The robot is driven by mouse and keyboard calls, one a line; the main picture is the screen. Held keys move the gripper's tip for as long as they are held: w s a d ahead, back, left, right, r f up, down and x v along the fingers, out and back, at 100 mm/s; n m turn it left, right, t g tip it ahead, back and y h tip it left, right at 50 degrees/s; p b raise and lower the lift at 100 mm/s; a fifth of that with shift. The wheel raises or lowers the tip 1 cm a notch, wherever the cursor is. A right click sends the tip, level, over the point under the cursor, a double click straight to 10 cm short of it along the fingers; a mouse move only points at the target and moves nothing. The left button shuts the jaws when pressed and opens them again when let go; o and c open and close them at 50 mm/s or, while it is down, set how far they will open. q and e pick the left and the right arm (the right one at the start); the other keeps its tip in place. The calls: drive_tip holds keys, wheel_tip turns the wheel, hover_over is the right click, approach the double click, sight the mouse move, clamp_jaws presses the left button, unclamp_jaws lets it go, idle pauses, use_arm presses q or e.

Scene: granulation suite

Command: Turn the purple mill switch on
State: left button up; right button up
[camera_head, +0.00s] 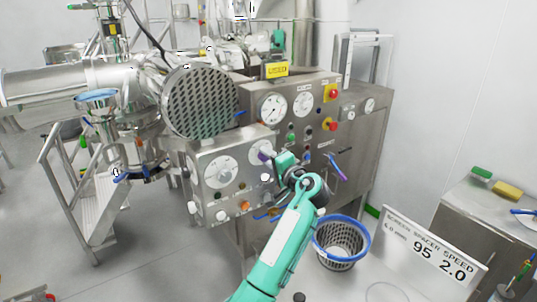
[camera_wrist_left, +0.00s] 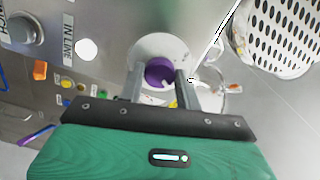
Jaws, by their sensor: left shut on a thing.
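The purple mill switch (camera_head: 263,156) is a round knob on the front of the steel control panel. In the left wrist view the purple knob (camera_wrist_left: 159,71) sits on a round pale dial plate (camera_wrist_left: 158,42), between my two fingers. My left gripper (camera_head: 269,158) reaches the panel from the front, and its fingers close on the knob, one on each side, as the left wrist view (camera_wrist_left: 160,84) also shows. The fingers and the teal gripper body hide part of the knob and dial in the head view. My right gripper is not in view.
The control panel (camera_head: 200,187) carries gauges, buttons and an orange knob (camera_head: 222,216) close to my gripper. A perforated round screen (camera_head: 201,103) hangs above left. A blue-rimmed basket (camera_head: 342,240) stands below right. A sign (camera_head: 433,247) and a steel cabinet are at the right.

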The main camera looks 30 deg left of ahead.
use_arm(q)
drive_tip(key=shift+r+m+p, duration=0.1)
drive_tip(key=shift+m+p, duration=0.6)
drive_tip(key=shift+m, duration=0.6)
drive_tip(key=o, duration=1)
drive_tip(key=b+v, duration=0.5)
drive_tip(key=v, duration=0.8)
drive_tip(key=shift+d+b, duration=0.3)
drive_tip(key=shift+d, duration=0.1)
